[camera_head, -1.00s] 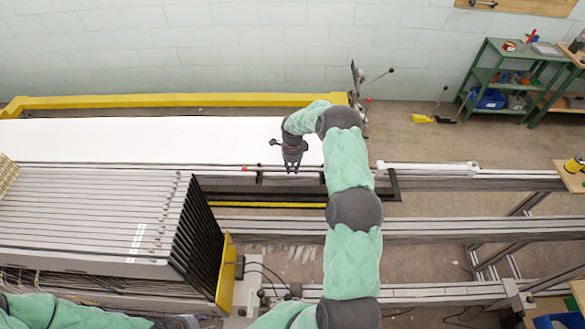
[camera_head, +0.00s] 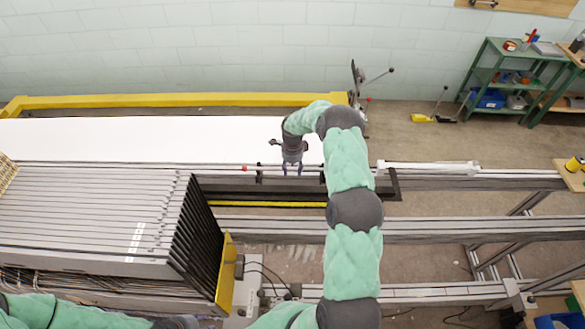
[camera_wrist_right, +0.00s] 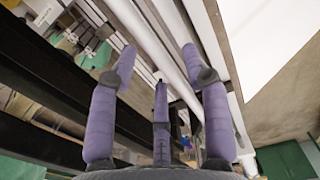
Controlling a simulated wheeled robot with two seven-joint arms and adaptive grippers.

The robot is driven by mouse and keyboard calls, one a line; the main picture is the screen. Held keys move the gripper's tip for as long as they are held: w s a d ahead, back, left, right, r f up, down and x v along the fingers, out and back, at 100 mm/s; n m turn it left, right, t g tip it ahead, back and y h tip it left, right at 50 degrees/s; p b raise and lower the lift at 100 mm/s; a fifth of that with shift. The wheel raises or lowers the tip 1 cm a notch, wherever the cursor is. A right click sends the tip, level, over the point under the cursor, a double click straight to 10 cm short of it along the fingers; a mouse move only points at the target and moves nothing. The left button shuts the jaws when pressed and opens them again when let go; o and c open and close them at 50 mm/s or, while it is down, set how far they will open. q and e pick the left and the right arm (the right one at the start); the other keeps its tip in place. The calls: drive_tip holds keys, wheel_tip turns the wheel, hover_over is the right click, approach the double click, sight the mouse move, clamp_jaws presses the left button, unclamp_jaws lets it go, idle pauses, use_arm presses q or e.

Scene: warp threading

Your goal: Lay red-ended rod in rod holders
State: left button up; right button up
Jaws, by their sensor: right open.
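The rod's red end (camera_head: 244,168) shows beside the long white sheet's near edge. From there the thin rod runs right past a dark rod holder (camera_head: 259,173) and under my right gripper. A second dark holder may stand by the arm, but it is too small to tell. My right gripper (camera_head: 292,170) points down over the rod line with its fingers spread. In the right wrist view its purple fingers (camera_wrist_right: 155,65) are apart, with pale bars running behind them. I cannot tell which bar is the rod, or whether it touches the holders. My left gripper is not in view.
The white sheet (camera_head: 130,138) lies behind the rod line. A stack of dark-edged frames (camera_head: 100,215) with a yellow end plate (camera_head: 226,274) stands at left front. Metal rails (camera_head: 450,231) run off to the right. A green shelf (camera_head: 487,75) stands back right.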

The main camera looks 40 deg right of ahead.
wheel_tip(320, 180, up, 12)
idle(0.5)
